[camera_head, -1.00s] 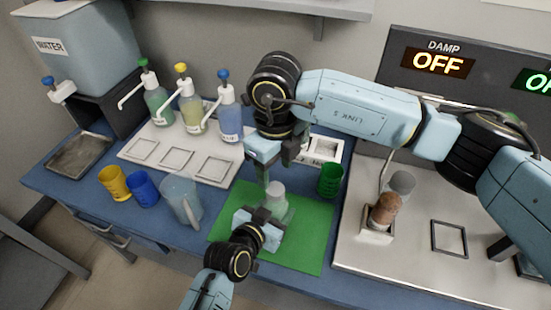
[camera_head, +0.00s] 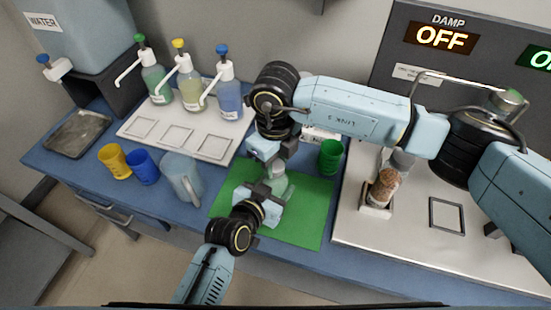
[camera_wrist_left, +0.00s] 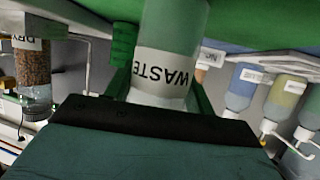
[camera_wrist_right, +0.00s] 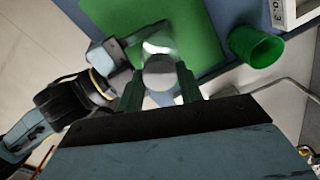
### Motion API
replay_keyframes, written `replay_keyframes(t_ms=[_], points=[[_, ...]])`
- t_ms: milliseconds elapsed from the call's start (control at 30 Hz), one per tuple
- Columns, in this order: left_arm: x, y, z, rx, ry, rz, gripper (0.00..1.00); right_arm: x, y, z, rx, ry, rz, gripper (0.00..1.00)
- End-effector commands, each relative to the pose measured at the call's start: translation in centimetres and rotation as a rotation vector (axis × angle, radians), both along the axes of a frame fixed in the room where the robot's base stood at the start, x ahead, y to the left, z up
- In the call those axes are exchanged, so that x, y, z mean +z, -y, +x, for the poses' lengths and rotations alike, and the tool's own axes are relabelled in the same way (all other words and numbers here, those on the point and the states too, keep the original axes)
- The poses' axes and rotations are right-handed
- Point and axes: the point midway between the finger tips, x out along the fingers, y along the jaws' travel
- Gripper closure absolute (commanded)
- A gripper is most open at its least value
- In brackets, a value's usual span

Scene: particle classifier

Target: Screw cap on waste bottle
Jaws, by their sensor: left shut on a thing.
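The waste bottle (camera_wrist_left: 165,62), pale green and see-through with a WASTE label, stands over the green mat (camera_head: 298,230); whether it touches the mat is unclear. My left gripper (camera_wrist_left: 165,90) is shut on it, one finger on each side. It also shows in the head view (camera_head: 277,184). A round grey-white cap (camera_wrist_right: 158,75) lies between the fingers of my right gripper (camera_wrist_right: 160,88), in line with the bottle top. My right gripper is above the bottle in the head view (camera_head: 272,160). Whether its fingers press on the cap, and whether the cap sits on the neck, I cannot tell.
A green cup (camera_head: 330,157) stands just right of the grippers. A clear jug (camera_head: 182,178), a blue cup (camera_head: 143,166) and a yellow cup (camera_head: 114,160) stand to the left. Pump bottles stand behind. A brown-filled bottle (camera_head: 385,187) is on the metal bench at right.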

Motion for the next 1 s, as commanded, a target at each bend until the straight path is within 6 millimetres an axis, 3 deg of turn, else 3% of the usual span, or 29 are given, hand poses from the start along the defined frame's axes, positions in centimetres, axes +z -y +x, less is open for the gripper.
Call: replay_keyframes(t_ms=[167, 667, 700, 867, 1000], points=[[-0.13, -0.03, -0.06, 0.000, -0.003, 0.002, 1.00, 0.02, 0.02, 0.04, -0.001, 0.001, -0.001, 0.94], [-0.13, -0.03, -0.05, 0.000, -0.003, 0.002, 1.00, 0.03, 0.04, 0.06, -0.016, 0.001, 0.000, 0.98], [-0.12, -0.04, -0.06, 0.000, -0.003, 0.002, 1.00, 0.03, 0.04, 0.06, -0.016, 0.001, 0.000, 0.68], [-0.12, -0.04, -0.06, 0.000, -0.003, 0.002, 1.00, 0.03, 0.04, 0.06, -0.015, 0.001, 0.000, 0.47], [-0.13, -0.03, -0.05, 0.000, -0.003, 0.002, 1.00, 0.03, 0.03, 0.05, -0.015, 0.001, -0.001, 0.45]])
